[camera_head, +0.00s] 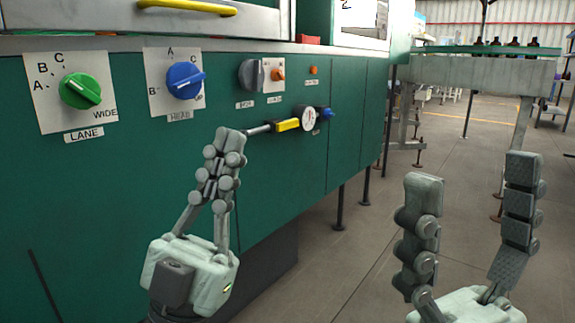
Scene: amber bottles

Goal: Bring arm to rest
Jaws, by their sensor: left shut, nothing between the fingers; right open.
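My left gripper (227,140) is shut and empty, its fingers together and pointing up in front of the green machine panel. Its fingertips appear close to the end of a metal rod that leads to a yellow lever handle (288,125); I cannot tell whether they touch. My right gripper (474,172) is open and empty at the lower right, its two fingers wide apart and pointing up over the floor.
The green machine panel (290,170) fills the left, with a green LANE knob (80,91), a blue HEAD knob (185,80), a grey knob (251,75) and a gauge (308,118). Several amber bottles stand on a far conveyor (480,72).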

